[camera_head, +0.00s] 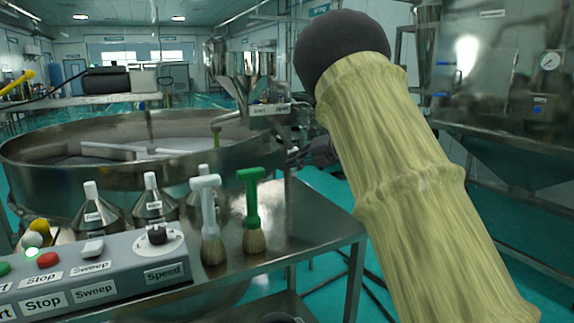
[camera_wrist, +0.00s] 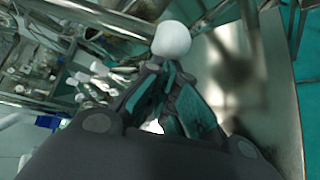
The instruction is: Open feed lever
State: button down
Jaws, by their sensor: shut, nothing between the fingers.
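In the wrist view, a round white knob (camera_wrist: 171,40), which looks like the feed lever's end, is just beyond the tips of my gripper (camera_wrist: 167,72). The fingers with teal pads are drawn together with nothing held. I cannot tell whether they touch the knob. The lever's shaft is hidden. In the head view, a steel feed hopper (camera_head: 245,65) with a labelled outlet stands above the rim of the round sieve (camera_head: 60,185). My sleeved arm covers the area right of it. Only dark parts of my gripper (camera_head: 322,150) show beside the sleeve; the knob is not visible there.
A steel table (camera_head: 310,215) at the front holds a control box (camera_head: 110,268) with buttons and a speed dial, a white-handled brush (camera_head: 209,220), a green-handled brush (camera_head: 252,210) and small steel funnels. Steel equipment with a gauge (camera_head: 549,62) stands at right.

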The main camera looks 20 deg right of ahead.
jog(key=shift+w+d+r+n+h, duration=0.1)
jog(key=shift+d+r+n+h, duration=0.3)
jog(key=shift+d, duration=0.2)
jog(key=shift+w+d+r+n+h, duration=0.1)
jog(key=shift+d+r+n+h, duration=0.2)
jog(key=shift+d+h, duration=0.25)
notch_tip(320, 180, down, 3)
jog(key=s+a+b, duration=0.2)
jog(key=b, duration=0.1)
jog(key=v, duration=0.9)
jog(key=shift+d+r+p, duration=0.25)
jog(key=shift+r+p, duration=0.1)
jog(key=shift+p, duration=0.1)
jog(key=shift+s, duration=0.15)
